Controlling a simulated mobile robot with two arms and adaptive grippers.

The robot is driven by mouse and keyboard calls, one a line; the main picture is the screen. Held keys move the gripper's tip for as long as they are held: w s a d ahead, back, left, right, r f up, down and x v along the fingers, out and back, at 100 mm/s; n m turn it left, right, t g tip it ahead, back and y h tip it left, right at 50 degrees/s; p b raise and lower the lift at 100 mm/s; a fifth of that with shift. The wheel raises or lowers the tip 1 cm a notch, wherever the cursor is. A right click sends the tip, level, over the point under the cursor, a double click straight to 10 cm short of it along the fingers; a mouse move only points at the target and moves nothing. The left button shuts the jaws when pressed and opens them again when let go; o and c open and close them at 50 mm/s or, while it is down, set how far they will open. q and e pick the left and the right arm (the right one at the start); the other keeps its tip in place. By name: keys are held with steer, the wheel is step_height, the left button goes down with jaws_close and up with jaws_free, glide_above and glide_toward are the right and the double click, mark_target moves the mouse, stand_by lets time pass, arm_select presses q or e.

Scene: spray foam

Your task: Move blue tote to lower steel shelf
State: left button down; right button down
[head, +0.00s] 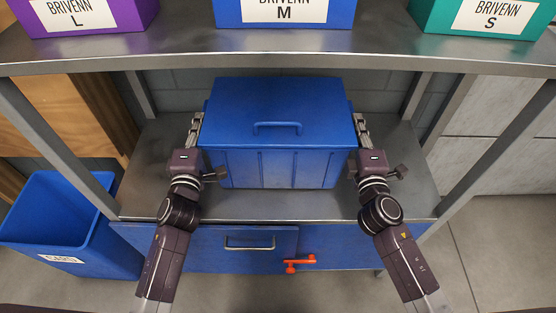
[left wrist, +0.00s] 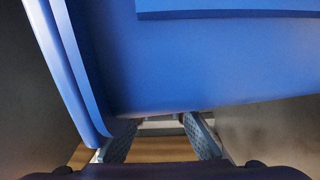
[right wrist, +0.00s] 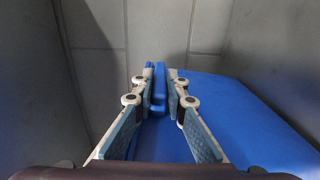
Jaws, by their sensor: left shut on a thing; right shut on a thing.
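The blue tote (head: 270,165) has a lid with a handle and sits upright over the lower steel shelf (head: 160,150). I cannot tell whether its base touches the shelf. My left gripper (head: 195,125) is at the tote's left side, shut on its edge; the left wrist view shows the tote's blue wall (left wrist: 190,65) close above the fingers. My right gripper (head: 362,128) is at the tote's right side. In the right wrist view its two fingers (right wrist: 160,95) are shut on a blue rim piece of the tote (right wrist: 225,110). The tote's back and underside are hidden.
Purple (head: 85,12), blue (head: 285,10) and teal (head: 478,15) bins stand on the upper shelf (head: 180,45) above. Steel posts flank both sides. A blue open bin (head: 60,220) stands on the floor at left. A blue drawer (head: 205,245) and an orange-red object (head: 299,263) are below the shelf.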

arm_select(q)
steer(key=c, duration=2.4)
jaws_free()
steer(key=shift+f, duration=0.2)
arm_select(e)
steer(key=c, duration=2.4)
jaws_free()
steer(key=shift+f, duration=0.2)
arm_select(q)
steer(key=o, duration=0.5)
steer(key=shift+s+r, duration=0.15)
steer(key=shift+r, duration=0.05)
steer(key=shift+c, duration=0.2)
arm_select(e)
steer(key=o, duration=0.5)
steer(key=shift+s+r, duration=0.15)
steer(key=shift+r, duration=0.05)
steer(key=shift+c, duration=0.2)
arm_select(q)
steer(key=s, duration=1.2)
arm_select(e)
steer(key=s, duration=1.2)
arm_select(q)
steer(key=shift+d, duration=0.1)
arm_select(e)
steer(key=shift+d, duration=0.1)
